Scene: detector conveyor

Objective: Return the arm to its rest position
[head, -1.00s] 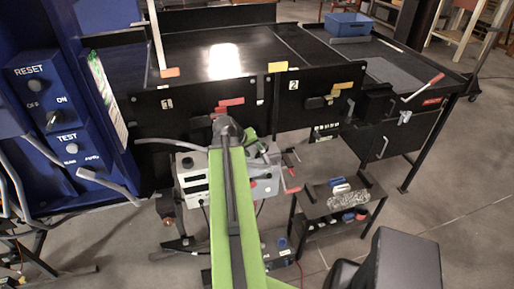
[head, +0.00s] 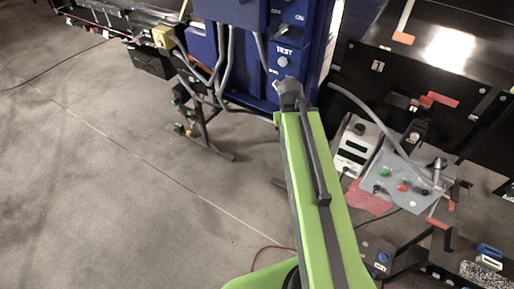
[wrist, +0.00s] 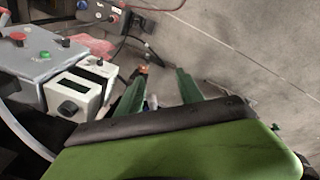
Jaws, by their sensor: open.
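My green arm (head: 315,200) reaches up from the bottom of the head view, its far end in front of the blue cabinet. My gripper is hidden behind the arm in the head view. In the wrist view my gripper (wrist: 158,90) shows two green fingers apart with nothing held between them. Floor and some small blurred items show beyond the fingertips.
The blue cabinet (head: 318,45) with a TEST panel stands just beyond the arm. A grey control box (head: 405,175) with coloured buttons and a white meter box (head: 352,148) are to the right. The black conveyor (head: 440,75) is at upper right. Open floor (head: 130,190) lies to the left.

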